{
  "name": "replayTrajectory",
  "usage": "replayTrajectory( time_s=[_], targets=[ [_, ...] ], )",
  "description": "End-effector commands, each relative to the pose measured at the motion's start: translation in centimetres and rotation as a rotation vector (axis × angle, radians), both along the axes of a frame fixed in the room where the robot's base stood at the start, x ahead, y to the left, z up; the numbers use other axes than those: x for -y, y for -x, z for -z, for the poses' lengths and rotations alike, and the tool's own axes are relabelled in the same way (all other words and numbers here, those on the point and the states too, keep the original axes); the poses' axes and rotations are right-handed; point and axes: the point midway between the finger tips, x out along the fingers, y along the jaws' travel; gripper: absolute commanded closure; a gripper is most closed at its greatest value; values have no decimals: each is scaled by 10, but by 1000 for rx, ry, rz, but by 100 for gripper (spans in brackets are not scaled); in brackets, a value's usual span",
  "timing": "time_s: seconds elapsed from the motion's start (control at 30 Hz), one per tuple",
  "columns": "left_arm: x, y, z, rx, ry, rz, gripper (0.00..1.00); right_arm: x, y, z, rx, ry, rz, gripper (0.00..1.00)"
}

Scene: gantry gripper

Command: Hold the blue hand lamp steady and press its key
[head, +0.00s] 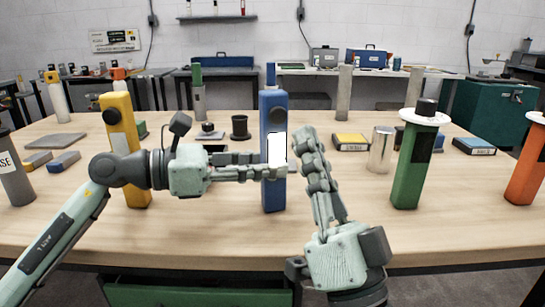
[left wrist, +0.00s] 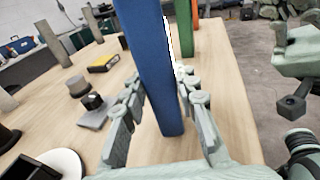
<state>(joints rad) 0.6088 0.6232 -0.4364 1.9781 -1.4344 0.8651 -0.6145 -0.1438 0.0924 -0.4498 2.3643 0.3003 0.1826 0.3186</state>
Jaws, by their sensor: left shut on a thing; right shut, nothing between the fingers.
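The blue hand lamp (head: 272,194) is a tall upright box at the middle of the table. It has a dark round part (head: 277,114) high on its front and a bright white panel (head: 277,147) below that. My left gripper (head: 274,168) reaches in from the left and is shut on the lamp's body. In the left wrist view the lamp (left wrist: 155,70) stands between the two fingers of my left gripper (left wrist: 160,88). My right gripper (head: 307,134) is shut and empty just right of the lamp, fingers pointing up and away. I cannot make out the key.
A yellow lamp (head: 135,185) stands left of the blue one, a green one (head: 410,175) and an orange one (head: 525,180) to the right. The table's front strip (head: 220,245) is clear.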

Motion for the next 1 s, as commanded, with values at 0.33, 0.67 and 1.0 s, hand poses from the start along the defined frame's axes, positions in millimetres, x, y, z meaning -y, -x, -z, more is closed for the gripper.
replayTrajectory(
  time_s=[0.33,0.67,1.0],
  targets=[
    [0,0,0,0,0,-1,70,0,1,0,1,0,0,100],
    [0,0,0,0,0,-1,47,0,1,0,1,0,0,100],
    [-20,5,-1,-1,-2,-4,47,0,1,-1,1,0,0,100]
  ],
)
